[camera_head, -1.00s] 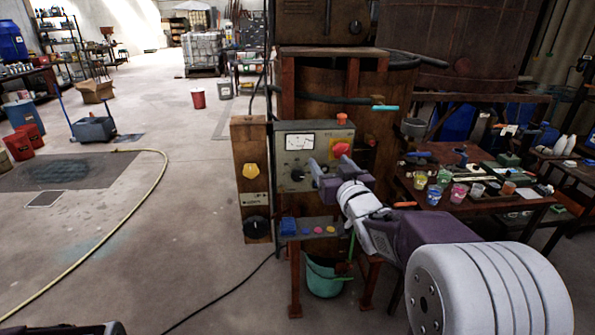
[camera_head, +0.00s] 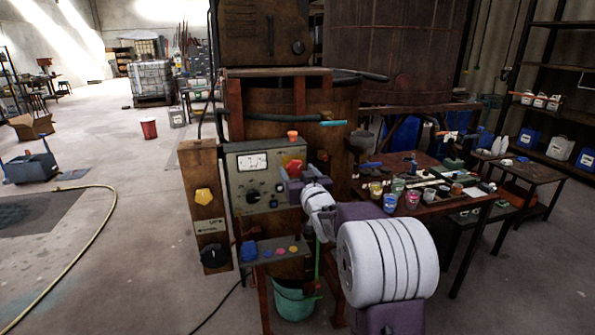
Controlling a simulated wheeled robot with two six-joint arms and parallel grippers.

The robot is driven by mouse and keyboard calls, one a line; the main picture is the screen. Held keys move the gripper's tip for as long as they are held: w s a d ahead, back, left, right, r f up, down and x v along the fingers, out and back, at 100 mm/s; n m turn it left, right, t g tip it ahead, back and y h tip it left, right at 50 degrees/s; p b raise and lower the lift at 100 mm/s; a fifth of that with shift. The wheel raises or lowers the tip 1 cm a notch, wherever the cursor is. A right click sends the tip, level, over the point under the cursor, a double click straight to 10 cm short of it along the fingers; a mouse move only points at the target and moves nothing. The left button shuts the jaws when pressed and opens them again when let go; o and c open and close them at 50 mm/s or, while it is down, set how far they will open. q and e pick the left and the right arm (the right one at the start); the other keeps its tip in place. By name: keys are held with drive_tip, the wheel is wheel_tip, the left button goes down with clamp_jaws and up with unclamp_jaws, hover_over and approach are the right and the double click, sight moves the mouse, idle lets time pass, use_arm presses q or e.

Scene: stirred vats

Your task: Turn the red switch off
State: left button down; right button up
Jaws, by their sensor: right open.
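The red switch (camera_head: 294,168) is a red knob on the right part of the grey control panel (camera_head: 240,186), which stands in front of the rusty vat. My right gripper (camera_head: 290,186) is at the panel, at or just below the red switch, and overlaps its lower part in the picture. Its jaws are open; the fingertips are small and partly hidden, so I cannot tell whether they touch the switch. My left gripper is not in the picture.
A table with paint cups (camera_head: 412,199) is to the right.

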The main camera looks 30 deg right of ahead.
drive_tip(key=shift+w, duration=0.15)
drive_tip(key=c, duration=1.4)
drive_tip(key=shift+f+n+b, duration=0.2)
drive_tip(key=shift+n+b, duration=1.1)
drive_tip(key=shift+b, duration=0.2)
drive_tip(key=n+b, duration=0.4)
drive_tip(key=n, duration=0.1)
drive_tip(key=n+b, duration=0.3)
drive_tip(key=n, duration=0.2)
drive_tip(key=n+b, duration=0.2)
drive_tip(key=n, duration=0.3)
drive_tip(key=shift+r, duration=0.15)
drive_tip(key=shift+n, duration=0.3)
